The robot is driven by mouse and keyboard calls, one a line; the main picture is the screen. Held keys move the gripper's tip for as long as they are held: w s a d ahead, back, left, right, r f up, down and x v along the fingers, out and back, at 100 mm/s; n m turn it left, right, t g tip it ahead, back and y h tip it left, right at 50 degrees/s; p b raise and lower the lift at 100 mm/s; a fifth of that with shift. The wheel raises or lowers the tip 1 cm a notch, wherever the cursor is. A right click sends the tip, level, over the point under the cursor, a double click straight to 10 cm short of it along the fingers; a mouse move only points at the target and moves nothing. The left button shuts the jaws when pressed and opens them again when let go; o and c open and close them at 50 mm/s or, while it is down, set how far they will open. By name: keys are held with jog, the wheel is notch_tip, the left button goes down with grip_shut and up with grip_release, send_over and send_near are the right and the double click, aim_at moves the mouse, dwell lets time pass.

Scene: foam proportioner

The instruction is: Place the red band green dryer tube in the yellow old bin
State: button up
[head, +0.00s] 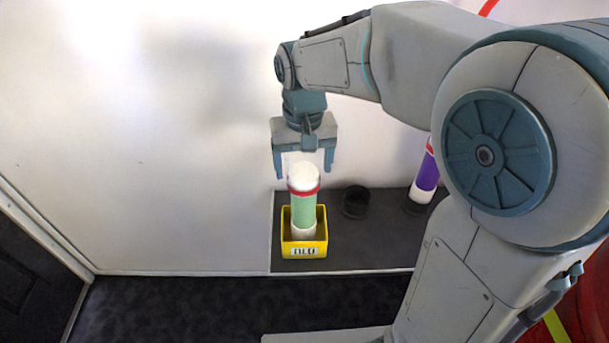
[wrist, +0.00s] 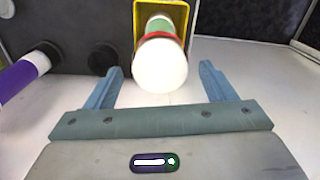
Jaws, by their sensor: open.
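The green dryer tube (head: 304,210) with a red band and white ends stands upright in the yellow bin (head: 318,250), which has a label reading OLD on its front. In the wrist view the tube's white end (wrist: 160,68) faces the camera, with the yellow bin (wrist: 186,12) around its far end. My gripper (head: 304,172) is open and empty just above the tube's top. In the wrist view its two fingers (wrist: 160,82) are spread on either side of the tube's white end, apart from it.
A purple tube (head: 427,175) with a red band stands upright at the right of the dark shelf (head: 345,255). An empty black round holder (head: 355,201) sits between it and the bin. The white wall rises behind. My arm covers the right side.

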notch_tip(320, 180, up, 5)
jog(key=shift+r+p, duration=0.2)
jog(key=shift+p, duration=0.2)
jog(key=shift+d+r, duration=0.1)
jog(key=shift+r, duration=0.05)
jog(key=s+d+f+t, duration=0.1)
jog(key=s+d+f, duration=0.2)
jog(key=s+d, duration=0.3)
jog(key=s+d+f+m, duration=0.1)
jog(key=s+d+f, duration=0.3)
jog(key=s+d, duration=0.2)
jog(key=shift+d+f+t, duration=0.15)
jog(key=shift+f+t, duration=0.05)
jog(key=shift+t, duration=0.2)
jog(key=shift+s+d+m, duration=0.1)
jog(key=shift+m, duration=0.2)
